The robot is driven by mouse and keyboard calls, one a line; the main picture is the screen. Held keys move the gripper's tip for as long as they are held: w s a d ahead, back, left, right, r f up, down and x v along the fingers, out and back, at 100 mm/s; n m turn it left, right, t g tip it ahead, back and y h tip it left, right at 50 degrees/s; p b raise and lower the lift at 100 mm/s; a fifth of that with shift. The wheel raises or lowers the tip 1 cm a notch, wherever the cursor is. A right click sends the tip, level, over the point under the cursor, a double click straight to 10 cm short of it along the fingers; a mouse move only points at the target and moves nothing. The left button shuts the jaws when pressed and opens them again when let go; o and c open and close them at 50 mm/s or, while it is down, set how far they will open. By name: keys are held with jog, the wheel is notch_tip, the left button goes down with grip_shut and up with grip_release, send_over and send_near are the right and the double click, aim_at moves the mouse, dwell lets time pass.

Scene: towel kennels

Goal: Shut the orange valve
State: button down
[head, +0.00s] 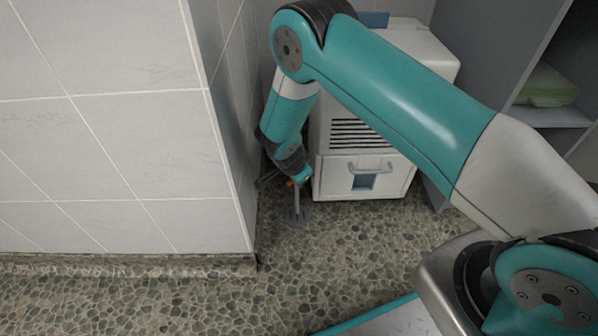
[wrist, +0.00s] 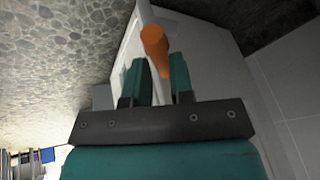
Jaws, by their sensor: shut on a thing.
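The orange valve (wrist: 155,45) shows in the wrist view as an orange handle joined to a pale pipe (wrist: 145,12). My gripper (wrist: 158,65) has its two teal fingers on either side of the handle and is shut on it. In the head view a small bit of the orange valve (head: 291,183) shows at the end of my gripper (head: 298,182), low by the wall corner. A grey upright pipe with a round foot (head: 296,212) stands on the floor below it. My arm and gripper hide most of the valve there.
A white machine (head: 390,175) with a vent grille and a handled drawer stands close to the right of the valve. A tiled wall (head: 120,130) juts out on the left. Grey shelves (head: 550,118) holding a green towel stand at the right. The pebbled floor in front is clear.

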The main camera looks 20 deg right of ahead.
jog(key=shift+w+a+r, duration=0.1)
jog(key=shift+w+a, duration=0.2)
jog(key=c, duration=1.1)
grip_release()
jog(key=shift+s+d, duration=0.1)
jog(key=shift+d, duration=0.05)
notch_tip(320, 180, up, 20)
jog(key=p, duration=0.9)
jog(key=shift+p, duration=0.3)
